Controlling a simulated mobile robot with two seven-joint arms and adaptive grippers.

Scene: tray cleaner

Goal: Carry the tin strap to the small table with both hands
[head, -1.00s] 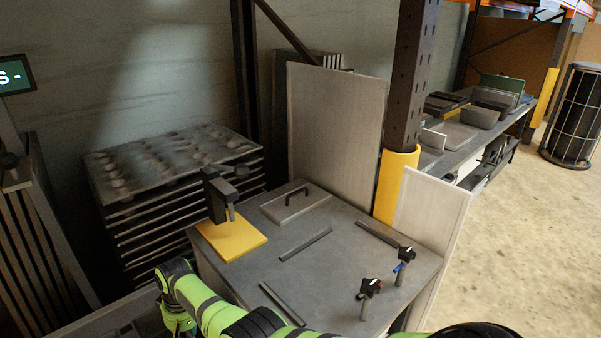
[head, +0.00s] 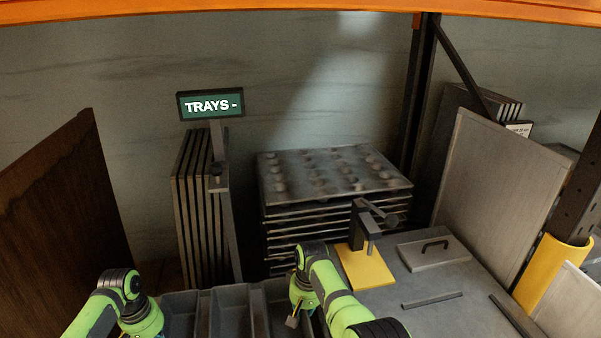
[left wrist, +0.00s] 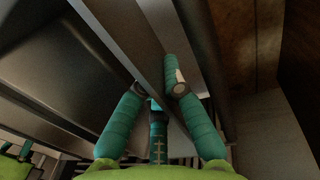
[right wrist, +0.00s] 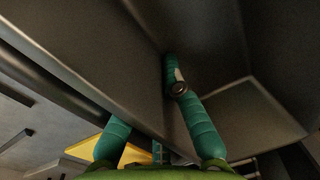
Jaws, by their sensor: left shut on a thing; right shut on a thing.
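The tin strap (head: 231,312), a row of grey, deep, open tins joined together, is at the bottom of the head view, its near part cut off. My right gripper (head: 293,321) is at its right end. In the right wrist view, the fingers (right wrist: 150,100) straddle a grey tin wall (right wrist: 100,65), one finger partly hidden behind it. My left arm reaches the left end; its fingertips are hidden in the head view. In the left wrist view, the left gripper (left wrist: 157,88) is shut on a tin wall (left wrist: 150,45). A grey-topped table (head: 440,320) stands at right.
A stack of trays (head: 335,180) stands behind. A brown board (head: 65,200) is at left.

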